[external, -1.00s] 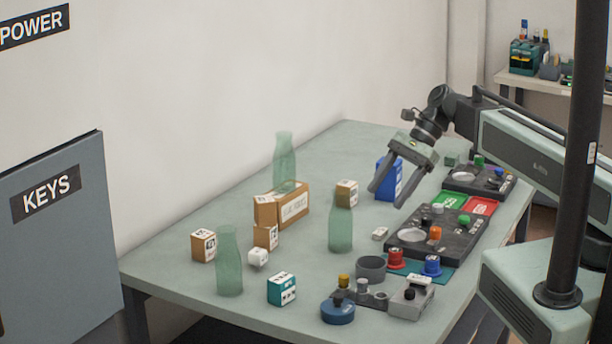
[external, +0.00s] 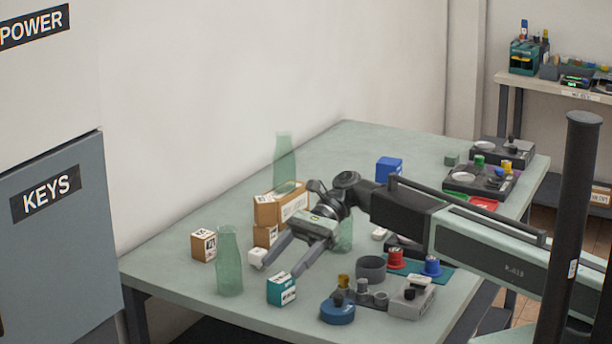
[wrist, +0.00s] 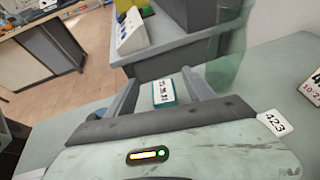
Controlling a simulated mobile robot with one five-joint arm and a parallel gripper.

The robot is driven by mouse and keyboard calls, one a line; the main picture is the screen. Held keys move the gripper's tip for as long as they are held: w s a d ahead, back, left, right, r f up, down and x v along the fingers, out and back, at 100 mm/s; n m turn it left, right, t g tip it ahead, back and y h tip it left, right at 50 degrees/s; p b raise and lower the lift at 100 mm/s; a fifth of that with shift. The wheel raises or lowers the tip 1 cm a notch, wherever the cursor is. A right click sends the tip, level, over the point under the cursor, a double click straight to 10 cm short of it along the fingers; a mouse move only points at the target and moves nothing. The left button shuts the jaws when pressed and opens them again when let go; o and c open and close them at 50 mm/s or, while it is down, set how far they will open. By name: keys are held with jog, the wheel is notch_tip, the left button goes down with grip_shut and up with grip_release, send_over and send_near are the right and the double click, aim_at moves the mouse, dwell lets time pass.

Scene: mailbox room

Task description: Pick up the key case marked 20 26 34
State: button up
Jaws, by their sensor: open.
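A teal key case (external: 282,290) with a white label stands near the table's front left edge. It also shows in the wrist view (wrist: 163,95), between my fingers as seen from there; its label has small numbers that I cannot read surely. My gripper (external: 278,270) is open, its fingers pointing down and left just above and behind the teal case. In the wrist view my gripper (wrist: 162,80) holds nothing. I cannot tell whether either finger touches the case.
A green glass bottle (external: 230,265) stands left of the case. A small white item (external: 257,257) is beside the far finger. Brown boxes (external: 203,246) stand behind and left. A blue round container (external: 337,311) and a grey cup (external: 370,268) are to the right.

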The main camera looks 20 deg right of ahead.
aim_at(273, 287)
notch_tip(273, 287, down, 3)
jog(key=shift+b, duration=0.7)
jog(key=shift+r, duration=0.15)
jog(key=shift+s+a, duration=0.1)
jog(key=b+x, duration=0.1)
jog(key=x, duration=0.3)
jog(key=shift+s+a+f+b, duration=0.2)
jog(key=shift+a+f+b, duration=0.05)
jog(key=shift+b, duration=0.1)
jog(key=shift+r, duration=0.1)
grip_shut()
